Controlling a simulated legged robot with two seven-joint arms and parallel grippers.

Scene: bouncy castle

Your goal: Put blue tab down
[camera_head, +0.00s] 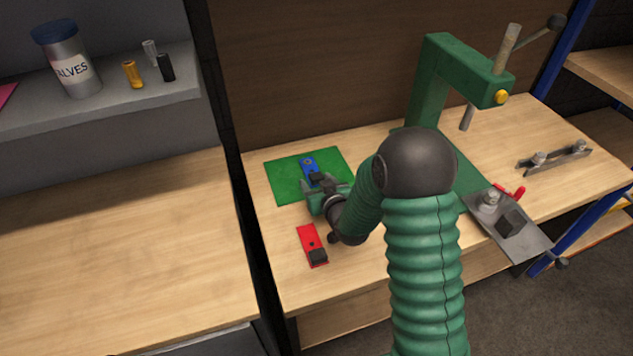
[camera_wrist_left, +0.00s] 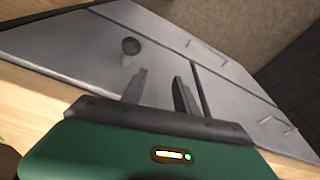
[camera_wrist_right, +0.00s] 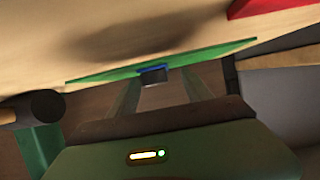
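The blue tab (camera_head: 309,165) lies on the green mat (camera_head: 285,188) on the workbench, with a dark block at its near end. My right gripper (camera_head: 322,183) is at that near end and hides part of it. In the right wrist view the blue tab (camera_wrist_right: 152,69) is seen edge-on at the mat, and its dark block is between the two fingers. The fingers stand apart, with a gap visible beside the block. My left gripper (camera_wrist_left: 158,82) is open and empty over a grey surface, and is out of the head view.
A red tab (camera_head: 312,244) with a dark block lies in front of the mat. A green press (camera_head: 428,85) stands behind my right arm. A metal plate (camera_head: 510,225) with parts is at the right edge. The left bench (camera_head: 120,250) is clear.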

